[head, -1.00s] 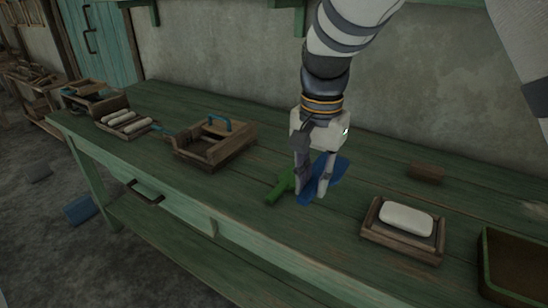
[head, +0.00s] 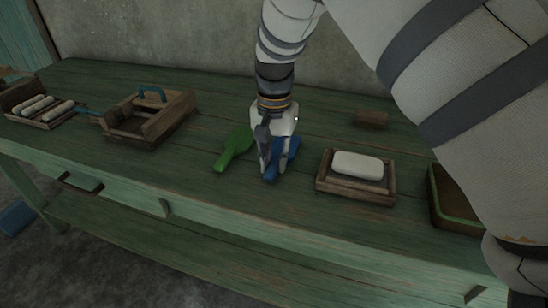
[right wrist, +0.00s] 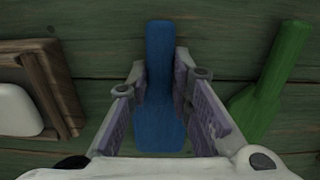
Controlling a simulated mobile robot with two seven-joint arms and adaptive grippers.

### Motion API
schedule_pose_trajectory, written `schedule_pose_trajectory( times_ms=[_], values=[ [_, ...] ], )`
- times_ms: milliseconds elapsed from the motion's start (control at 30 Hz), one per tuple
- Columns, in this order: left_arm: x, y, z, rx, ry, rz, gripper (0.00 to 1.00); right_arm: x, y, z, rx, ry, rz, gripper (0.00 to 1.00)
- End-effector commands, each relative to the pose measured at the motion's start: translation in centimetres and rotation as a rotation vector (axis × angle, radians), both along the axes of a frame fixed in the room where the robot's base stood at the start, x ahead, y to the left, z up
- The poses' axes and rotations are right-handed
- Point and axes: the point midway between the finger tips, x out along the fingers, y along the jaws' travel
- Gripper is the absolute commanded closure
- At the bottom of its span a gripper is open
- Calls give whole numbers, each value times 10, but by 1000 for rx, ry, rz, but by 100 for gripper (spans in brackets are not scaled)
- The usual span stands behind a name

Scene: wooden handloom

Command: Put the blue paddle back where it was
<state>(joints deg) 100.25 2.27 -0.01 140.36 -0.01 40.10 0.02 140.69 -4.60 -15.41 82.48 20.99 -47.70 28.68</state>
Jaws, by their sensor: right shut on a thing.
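The blue paddle (head: 291,146) is at the middle of the green bench, beside a green paddle (head: 234,148). My right gripper (head: 273,172) points down over it, with one finger on each side. In the right wrist view the blue paddle (right wrist: 160,70) lies between the two fingers (right wrist: 160,92), its narrow end away from the camera. The gripper is shut on it. The paddle is at or very near the bench top; I cannot tell if it touches. The green paddle (right wrist: 280,80) lies apart from it. My left gripper is not in view.
A wooden tray with a white block (head: 358,165) stands close to the right. A green-rimmed box (head: 440,213) is farther right. A wooden box with a blue handle (head: 152,95) and a tray of white rolls (head: 42,109) stand left. A small wooden block (head: 371,119) lies behind.

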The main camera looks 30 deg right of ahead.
Motion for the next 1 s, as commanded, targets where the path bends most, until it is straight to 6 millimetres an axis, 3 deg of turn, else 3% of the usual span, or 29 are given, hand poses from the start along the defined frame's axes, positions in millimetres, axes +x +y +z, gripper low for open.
schedule_pose_trajectory(
  times_ms=[33, 100, 467, 800, 1000],
  values=[
    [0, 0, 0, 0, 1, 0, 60, 0, 0, -1, 0, 1, 0, 76],
    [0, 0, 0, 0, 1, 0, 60, 0, 0, -1, 0, 1, 0, 60],
    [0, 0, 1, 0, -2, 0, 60, 0, 0, 6, 0, -1, 0, 60],
    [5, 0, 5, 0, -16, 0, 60, 2, 0, 93, 0, -4, 1, 60],
    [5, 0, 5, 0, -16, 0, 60, 1, -1, 120, 0, 0, 1, 60]
  ],
)
